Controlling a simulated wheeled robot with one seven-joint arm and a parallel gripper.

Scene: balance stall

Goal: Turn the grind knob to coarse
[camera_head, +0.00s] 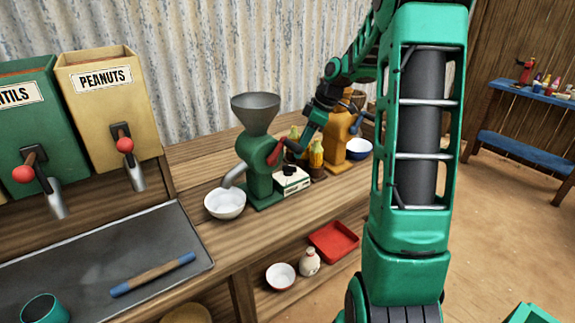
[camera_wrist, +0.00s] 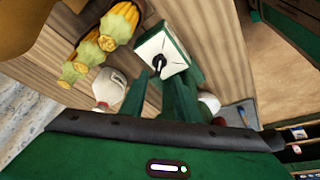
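The green grinder (camera_head: 258,170) with a grey hopper stands on the wooden counter in the head view. At its right foot is a small box with a white top, the dial plate (camera_head: 292,184), with a black grind knob (camera_head: 289,171). In the wrist view the white dial plate (camera_wrist: 174,46) and the black knob (camera_wrist: 158,63) show just beyond my fingertips. My gripper (camera_wrist: 157,78) is open, its two green fingers apart with the knob roughly in line with the gap. I cannot tell whether they touch it. In the head view my gripper (camera_head: 293,148) is above the box. Dial markings are not readable.
The grinder's red handle (camera_head: 276,152) is close beside my gripper. A white bowl (camera_head: 225,204) sits under the grinder's spout. The counter in front of the box is clear.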

